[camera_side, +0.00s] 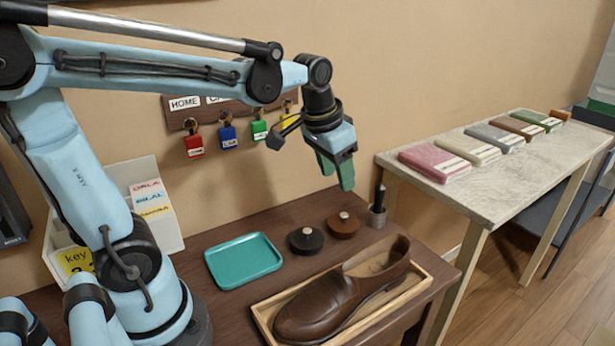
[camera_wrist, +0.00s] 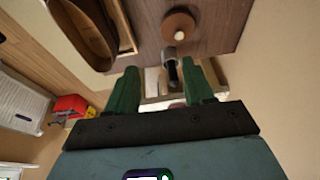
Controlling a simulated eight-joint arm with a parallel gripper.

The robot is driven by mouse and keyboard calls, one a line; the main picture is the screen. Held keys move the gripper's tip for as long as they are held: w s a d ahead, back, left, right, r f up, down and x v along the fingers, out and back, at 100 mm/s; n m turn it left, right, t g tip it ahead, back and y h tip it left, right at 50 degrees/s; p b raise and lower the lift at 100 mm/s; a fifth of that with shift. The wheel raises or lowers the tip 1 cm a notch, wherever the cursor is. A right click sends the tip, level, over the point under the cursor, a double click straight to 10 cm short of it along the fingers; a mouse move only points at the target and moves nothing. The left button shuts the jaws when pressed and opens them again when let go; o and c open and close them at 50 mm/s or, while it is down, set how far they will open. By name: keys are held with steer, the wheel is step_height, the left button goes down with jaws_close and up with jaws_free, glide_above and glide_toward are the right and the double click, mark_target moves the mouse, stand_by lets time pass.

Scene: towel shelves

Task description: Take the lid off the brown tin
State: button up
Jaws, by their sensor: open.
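The brown tin (camera_side: 343,226) is round and low and stands on the dark table with a pale knob on its top. Its lid appears to be on. In the wrist view the brown tin (camera_wrist: 178,22) shows near the top, beyond the fingertips. My gripper (camera_side: 338,178) hangs above the table, over and slightly behind the tin, with green fingers pointing down. In the wrist view my gripper (camera_wrist: 168,72) has its fingers apart with nothing held between them. A similar black tin (camera_side: 306,239) stands just left of the brown one.
A brown shoe (camera_side: 330,305) lies in a wooden tray (camera_side: 425,285) in front. A teal tray (camera_side: 243,260) lies to the left.

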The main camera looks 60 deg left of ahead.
steer(key=w+a+f+g, duration=0.2)
steer(key=w+a+g, duration=0.15)
steer(key=w, duration=0.25)
glide_above(344, 214)
steer(key=f, duration=0.7)
steer(key=shift+w+f, duration=0.1)
steer(key=shift+w, duration=0.25)
steer(key=shift+s+f, duration=0.2)
steer(key=shift+f, duration=1.15)
steer(key=shift+s+f, duration=0.15)
steer(key=shift+f, duration=1.2)
steer(key=shift+c, duration=0.4)
jaws_close()
